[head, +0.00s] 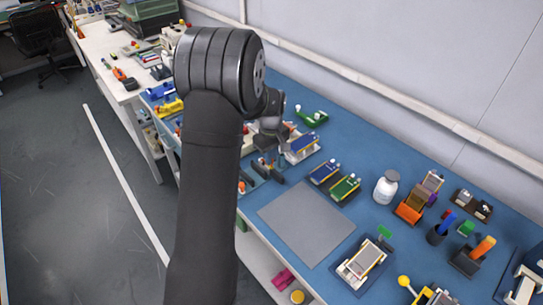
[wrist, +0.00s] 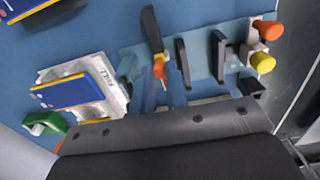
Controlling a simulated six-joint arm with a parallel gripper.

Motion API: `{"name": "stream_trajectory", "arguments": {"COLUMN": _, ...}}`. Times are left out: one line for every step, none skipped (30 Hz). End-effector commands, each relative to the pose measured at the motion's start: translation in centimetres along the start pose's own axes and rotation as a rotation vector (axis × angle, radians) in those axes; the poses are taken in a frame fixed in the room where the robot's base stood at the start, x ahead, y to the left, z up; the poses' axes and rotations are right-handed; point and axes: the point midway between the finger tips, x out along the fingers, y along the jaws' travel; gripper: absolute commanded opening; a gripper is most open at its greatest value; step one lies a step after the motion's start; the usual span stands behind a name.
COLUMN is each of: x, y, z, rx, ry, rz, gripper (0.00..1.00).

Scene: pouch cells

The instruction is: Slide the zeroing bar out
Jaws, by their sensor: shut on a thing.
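My gripper (head: 268,158) is at the far part of the blue bench, low over a small fixture. In the wrist view its dark body fills the bottom edge. It is shut on what I take to be the zeroing bar, but the held part is mostly hidden behind the gripper. The fixture's pale blue base (wrist: 200,60) carries dark upright plates (wrist: 218,56) and, on its right, an orange knob (wrist: 268,30) and a yellow knob (wrist: 262,62). Whether the bar is still inside the fixture I cannot tell.
A dark-handled tool with an orange part (wrist: 158,68) lies close left of the uprights. A blue pouch cell (wrist: 73,93) rests on a white tray (wrist: 108,80). In the head view, a grey mat (head: 306,222) is clear; a white bottle (head: 385,188) stands right.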

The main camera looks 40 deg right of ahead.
Motion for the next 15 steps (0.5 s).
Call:
{"name": "stream_trajectory", "arguments": {"x": 0.0, "y": 0.0, "z": 0.0, "rx": 0.000, "ry": 0.000, "rz": 0.000, "gripper": 0.00}}
{"name": "stream_trajectory", "arguments": {"x": 0.0, "y": 0.0, "z": 0.1, "rx": 0.000, "ry": 0.000, "rz": 0.000, "gripper": 0.00}}
{"name": "stream_trajectory", "arguments": {"x": -0.1, "y": 0.0, "z": 0.5, "rx": 0.002, "ry": 0.000, "rz": 0.000, "gripper": 0.00}}
{"name": "stream_trajectory", "arguments": {"x": -0.1, "y": 0.1, "z": 1.0, "rx": 0.002, "ry": 0.000, "rz": 0.000, "gripper": 0.00}}
{"name": "stream_trajectory", "arguments": {"x": -0.1, "y": 0.1, "z": 1.5, "rx": 0.003, "ry": -0.001, "rz": 0.000, "gripper": 0.00}}
{"name": "stream_trajectory", "arguments": {"x": -0.1, "y": 0.1, "z": 2.3, "rx": 0.003, "ry": -0.001, "rz": 0.000, "gripper": 0.00}}
{"name": "stream_trajectory", "arguments": {"x": -0.1, "y": 0.0, "z": 3.0, "rx": 0.004, "ry": -0.002, "rz": -0.001, "gripper": 0.00}}
{"name": "stream_trajectory", "arguments": {"x": -0.1, "y": 0.1, "z": 3.6, "rx": 0.004, "ry": -0.001, "rz": 0.000, "gripper": 0.00}}
{"name": "stream_trajectory", "arguments": {"x": -0.1, "y": 0.1, "z": 4.3, "rx": 0.003, "ry": -0.001, "rz": 0.001, "gripper": 0.00}}
{"name": "stream_trajectory", "arguments": {"x": -0.1, "y": 0.1, "z": 4.8, "rx": 0.003, "ry": -0.001, "rz": 0.001, "gripper": 0.00}}
{"name": "stream_trajectory", "arguments": {"x": -0.1, "y": 0.1, "z": 5.2, "rx": 0.003, "ry": -0.001, "rz": 0.001, "gripper": 0.00}}
{"name": "stream_trajectory", "arguments": {"x": 0.0, "y": 0.0, "z": 5.6, "rx": 0.002, "ry": -0.001, "rz": 0.000, "gripper": 0.00}}
{"name": "stream_trajectory", "arguments": {"x": 0.0, "y": 0.0, "z": 5.8, "rx": 0.001, "ry": -0.001, "rz": 0.000, "gripper": 0.00}}
{"name": "stream_trajectory", "arguments": {"x": 0.0, "y": 0.0, "z": 6.0, "rx": 0.001, "ry": -0.001, "rz": 0.000, "gripper": 0.00}}
{"name": "stream_trajectory", "arguments": {"x": 0.0, "y": 0.0, "z": 6.1, "rx": 0.000, "ry": -0.001, "rz": 0.000, "gripper": 0.00}}
